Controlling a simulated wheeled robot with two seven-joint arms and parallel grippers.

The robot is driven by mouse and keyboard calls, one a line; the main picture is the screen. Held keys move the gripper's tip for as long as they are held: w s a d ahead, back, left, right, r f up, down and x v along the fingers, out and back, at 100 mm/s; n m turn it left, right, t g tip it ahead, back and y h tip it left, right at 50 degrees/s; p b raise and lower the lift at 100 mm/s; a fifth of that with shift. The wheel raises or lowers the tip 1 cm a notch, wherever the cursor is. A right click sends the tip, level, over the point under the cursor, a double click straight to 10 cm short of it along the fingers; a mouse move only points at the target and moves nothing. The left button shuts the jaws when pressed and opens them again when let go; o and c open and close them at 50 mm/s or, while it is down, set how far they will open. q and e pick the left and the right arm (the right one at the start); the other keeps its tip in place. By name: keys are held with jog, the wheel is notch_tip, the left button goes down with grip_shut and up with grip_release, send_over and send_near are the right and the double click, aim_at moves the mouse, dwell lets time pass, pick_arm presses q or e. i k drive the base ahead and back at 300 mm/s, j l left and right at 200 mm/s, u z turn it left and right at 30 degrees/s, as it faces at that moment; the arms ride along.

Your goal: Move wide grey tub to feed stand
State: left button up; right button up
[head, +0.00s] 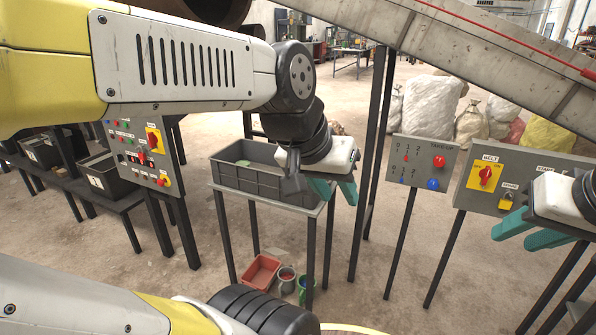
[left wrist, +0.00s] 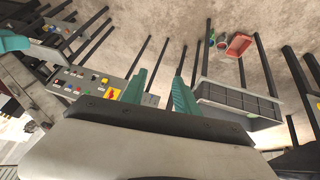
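A wide grey tub (head: 262,186) stands on a small metal stand (head: 318,208) in the middle of the head view, with a small greenish thing inside. It also shows in the left wrist view (left wrist: 238,112), right of the fingers. My left gripper (head: 335,190) is beside the tub's right end in the head view, with its two teal fingers apart and empty. These fingers also show in the left wrist view (left wrist: 158,92). My right gripper (head: 530,230) is at the right edge of the head view, fingers apart and empty. I cannot tell which stand is the feed stand.
Control panels stand at left (head: 143,143), centre right (head: 421,161) and right (head: 497,186). A red tray (head: 261,273) and small buckets (head: 287,279) are on the floor under the stand. Dark bins (head: 108,178) sit on a bench at left. A sloping conveyor (head: 470,50) crosses above.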

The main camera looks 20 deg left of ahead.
aim_at(262, 177)
jog(key=i+j, duration=0.4)
jog(key=i, duration=0.15)
jog(key=i+j+u, duration=0.15)
jog(key=i+j, duration=0.25)
jog(key=i, duration=0.1)
